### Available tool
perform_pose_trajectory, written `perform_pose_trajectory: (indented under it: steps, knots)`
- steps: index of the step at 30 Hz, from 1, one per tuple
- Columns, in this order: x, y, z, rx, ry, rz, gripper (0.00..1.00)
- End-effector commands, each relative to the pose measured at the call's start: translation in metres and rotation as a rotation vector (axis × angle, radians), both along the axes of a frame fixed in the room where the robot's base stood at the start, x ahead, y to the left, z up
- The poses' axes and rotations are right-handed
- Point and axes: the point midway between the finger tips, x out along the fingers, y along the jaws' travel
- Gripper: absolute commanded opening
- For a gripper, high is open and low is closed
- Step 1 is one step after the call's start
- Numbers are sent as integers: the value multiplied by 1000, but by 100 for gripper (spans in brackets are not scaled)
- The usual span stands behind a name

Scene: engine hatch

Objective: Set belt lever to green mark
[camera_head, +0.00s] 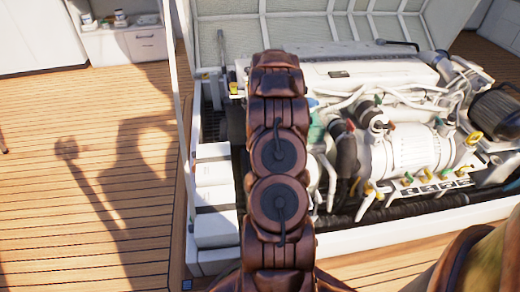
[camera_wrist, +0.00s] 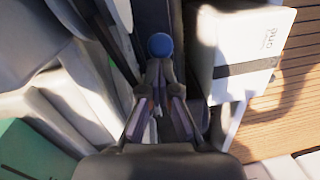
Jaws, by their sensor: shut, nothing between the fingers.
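My gripper (camera_wrist: 161,78) shows in the wrist view with its fingers shut and nothing between them. A round blue knob (camera_wrist: 160,45) sits just beyond the fingertips, close to them; I cannot tell whether they touch. It may be the end of the belt lever, but the shaft is hidden behind the fingers. I cannot make out a green mark beside it. In the head view my own arm covers my gripper and the part of the engine (camera_head: 400,150) in front of it.
A white box with a dark band (camera_wrist: 245,50) stands right of my gripper in the wrist view. Pale engine parts and a green surface (camera_wrist: 30,150) lie to the left. In the head view, the raised hatch lid (camera_head: 300,30) stands behind the engine, and wooden deck (camera_head: 80,200) is clear at left.

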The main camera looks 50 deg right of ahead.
Motion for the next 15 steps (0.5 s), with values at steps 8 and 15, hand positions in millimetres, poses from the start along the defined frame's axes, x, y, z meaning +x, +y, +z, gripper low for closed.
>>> perform_pose_trajectory:
  steps: [8, 15]
  knots:
    - [0, 0, 0, 0, 0, 0, 0]
    - [1, -1, 9, 0, 0, 1, 0]
